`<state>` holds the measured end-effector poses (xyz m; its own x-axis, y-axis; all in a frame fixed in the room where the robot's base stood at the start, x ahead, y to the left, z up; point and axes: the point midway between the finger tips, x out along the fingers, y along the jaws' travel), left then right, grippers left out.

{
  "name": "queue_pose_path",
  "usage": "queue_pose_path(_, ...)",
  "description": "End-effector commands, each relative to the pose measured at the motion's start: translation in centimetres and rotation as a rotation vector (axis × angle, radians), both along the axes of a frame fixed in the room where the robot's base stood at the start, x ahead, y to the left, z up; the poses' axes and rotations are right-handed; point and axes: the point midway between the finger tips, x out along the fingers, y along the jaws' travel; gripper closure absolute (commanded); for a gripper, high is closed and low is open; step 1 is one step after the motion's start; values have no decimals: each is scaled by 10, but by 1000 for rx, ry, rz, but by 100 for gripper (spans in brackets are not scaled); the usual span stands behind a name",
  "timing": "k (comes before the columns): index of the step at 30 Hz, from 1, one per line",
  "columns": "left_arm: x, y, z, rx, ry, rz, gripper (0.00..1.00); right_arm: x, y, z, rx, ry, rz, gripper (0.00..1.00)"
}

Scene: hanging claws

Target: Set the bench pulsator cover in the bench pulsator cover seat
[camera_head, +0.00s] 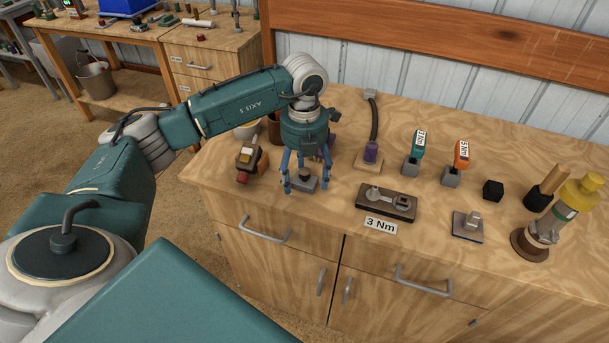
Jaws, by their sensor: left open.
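My left gripper (305,187) points down over the near left part of the bench, its blue fingers spread apart. A small grey block with a dark round top (305,178) sits on the bench between and just behind the fingertips. I see no clear contact, and I cannot tell whether this block is the pulsator cover. A grey square plate with a raised metal piece (467,226) lies at the front right of the bench. I cannot tell for sure which piece is the cover seat. My right gripper is not in view.
A dark tray with metal parts (387,201) lies behind a "3 Nm" label. A purple fitting with a hose (371,152), teal (416,148) and orange (461,153) tools, a black cube (493,190) and a yellow-topped device (566,208) stand around.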

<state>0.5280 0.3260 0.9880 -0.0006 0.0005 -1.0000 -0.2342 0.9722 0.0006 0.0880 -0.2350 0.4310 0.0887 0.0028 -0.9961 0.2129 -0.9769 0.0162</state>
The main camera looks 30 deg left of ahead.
Motion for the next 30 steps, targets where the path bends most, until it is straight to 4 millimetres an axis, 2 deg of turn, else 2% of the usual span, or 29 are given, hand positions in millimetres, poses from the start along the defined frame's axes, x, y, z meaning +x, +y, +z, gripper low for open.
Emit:
queue_pose_path(6, 0, 0, -1, -1, -1, -1, 31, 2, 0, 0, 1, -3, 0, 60)
queue_pose_path(12, 0, -1, -1, -1, -1, -1, 71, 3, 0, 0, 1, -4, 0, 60)
queue_pose_path(14, 0, -1, -1, -1, -1, -1, 81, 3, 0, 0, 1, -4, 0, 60)
queue_pose_path(25, 1, 0, 2, -1, -2, -1, 82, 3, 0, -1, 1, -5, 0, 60)
queue_pose_path(30, 1, -1, 16, -2, -4, -1, 82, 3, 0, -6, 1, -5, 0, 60)
